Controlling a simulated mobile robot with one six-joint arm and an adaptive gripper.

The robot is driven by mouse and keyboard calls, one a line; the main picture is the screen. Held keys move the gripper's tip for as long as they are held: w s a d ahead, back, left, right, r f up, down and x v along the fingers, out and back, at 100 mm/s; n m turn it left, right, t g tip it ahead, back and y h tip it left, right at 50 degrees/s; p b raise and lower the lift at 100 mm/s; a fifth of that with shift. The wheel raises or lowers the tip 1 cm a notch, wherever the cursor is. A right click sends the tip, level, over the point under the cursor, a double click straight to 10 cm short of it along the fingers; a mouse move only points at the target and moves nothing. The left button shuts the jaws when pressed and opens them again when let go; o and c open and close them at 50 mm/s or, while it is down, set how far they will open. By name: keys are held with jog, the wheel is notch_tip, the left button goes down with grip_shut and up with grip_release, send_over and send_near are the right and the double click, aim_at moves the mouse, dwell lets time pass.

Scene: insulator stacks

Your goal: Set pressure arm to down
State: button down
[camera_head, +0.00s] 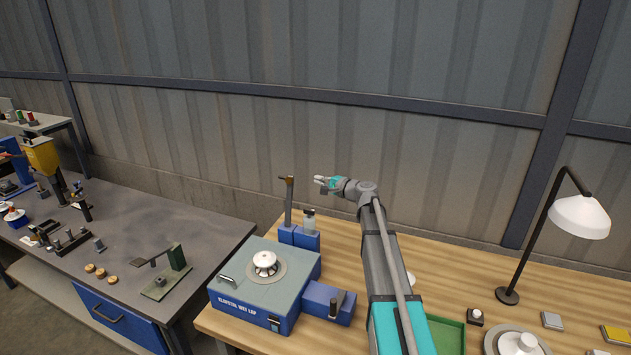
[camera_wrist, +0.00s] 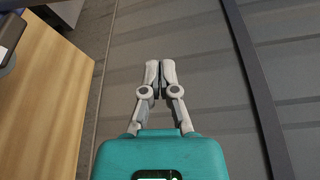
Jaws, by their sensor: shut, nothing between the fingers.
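The wet lap machine (camera_head: 262,309) is a blue box with a grey-green top on the wooden bench. A white insulator piece (camera_head: 265,261) sits on its round plate. The pressure arm, as I take it, is the thin grey post with a brown tip (camera_head: 288,200) at the machine's back right corner. It stands upright, raised off the plate. My gripper (camera_head: 318,182) is in the air just right of the post's top, pointing left, apart from it as far as I can tell. In the wrist view my gripper (camera_wrist: 155,68) has its fingers together with nothing between them.
A small bottle (camera_head: 309,219) stands right of the post. A blue side box with a dark lever (camera_head: 335,303) juts from the machine's right. A green tray (camera_head: 446,335) and a lamp (camera_head: 579,217) are farther right. A corrugated wall (camera_head: 440,175) rises behind the bench.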

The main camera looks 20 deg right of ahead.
jog(key=r+x, duration=0.1)
jog(key=x, duration=0.8)
jog(key=s+a, duration=0.2)
jog(key=s, duration=0.1)
jog(key=shift+s+a, duration=0.1)
jog(key=shift+s, duration=0.05)
jog(key=shift+s, duration=0.15)
jog(key=shift+s+a, duration=0.15)
jog(key=shift+s, duration=0.05)
